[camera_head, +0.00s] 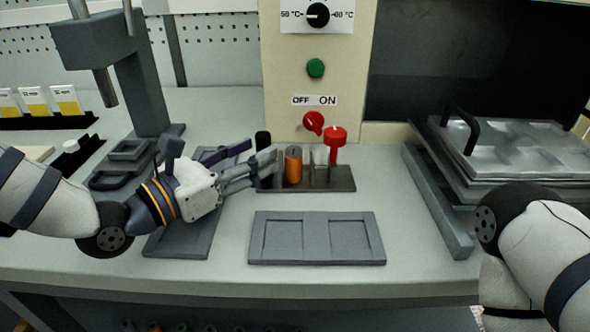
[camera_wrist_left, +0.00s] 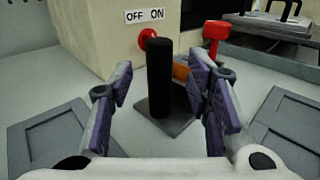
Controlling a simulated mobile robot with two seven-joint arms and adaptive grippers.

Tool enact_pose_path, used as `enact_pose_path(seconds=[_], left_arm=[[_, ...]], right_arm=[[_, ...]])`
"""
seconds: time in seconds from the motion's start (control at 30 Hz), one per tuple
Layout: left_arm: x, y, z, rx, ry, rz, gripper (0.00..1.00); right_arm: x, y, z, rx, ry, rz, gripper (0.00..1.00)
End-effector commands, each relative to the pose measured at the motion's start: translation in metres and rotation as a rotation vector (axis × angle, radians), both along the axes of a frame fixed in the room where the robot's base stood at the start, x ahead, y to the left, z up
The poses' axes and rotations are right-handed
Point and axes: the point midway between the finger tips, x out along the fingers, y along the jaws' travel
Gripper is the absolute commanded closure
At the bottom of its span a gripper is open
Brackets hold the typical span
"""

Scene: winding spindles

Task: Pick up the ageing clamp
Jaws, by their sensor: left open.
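A small dark rack (camera_head: 335,178) stands on the bench in front of the beige control box. It holds a black upright handle (camera_head: 262,139), an orange cylinder (camera_head: 293,164), thin metal pins and a red-topped piece (camera_head: 335,140). I cannot tell by looks which of these is the ageing clamp. My left gripper (camera_head: 266,166) is open at the rack's left end. In the left wrist view the black handle (camera_wrist_left: 160,78) stands upright between the spread fingers, with no finger visibly touching it. The orange cylinder (camera_wrist_left: 181,69) is partly hidden behind the handle and right finger. My right gripper is out of view.
A grey two-panel tray (camera_head: 316,260) lies in front of the rack. A dark plate (camera_head: 180,238) lies under my left arm. The control box (camera_head: 290,80) rises behind the rack. A metal press with a handled lid (camera_head: 510,148) stands at the right. Bare bench shows between them.

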Motion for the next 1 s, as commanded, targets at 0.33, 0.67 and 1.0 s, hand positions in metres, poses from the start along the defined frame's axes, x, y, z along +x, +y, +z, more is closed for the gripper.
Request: enact_pose_path(seconds=[0.33,0.67,1.0], left_arm=[[0.0121,-0.0114,0.0001,-0.001,0.001,0.001,0.55],[0.0119,-0.0112,0.0,-0.001,0.001,0.001,1.0],[0.0111,-0.0118,0.0049,-0.003,-0.004,0.001,1.0]], right_arm=[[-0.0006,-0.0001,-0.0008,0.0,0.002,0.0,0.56],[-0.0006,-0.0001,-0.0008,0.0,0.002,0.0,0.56],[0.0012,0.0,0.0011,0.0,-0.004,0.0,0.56]])
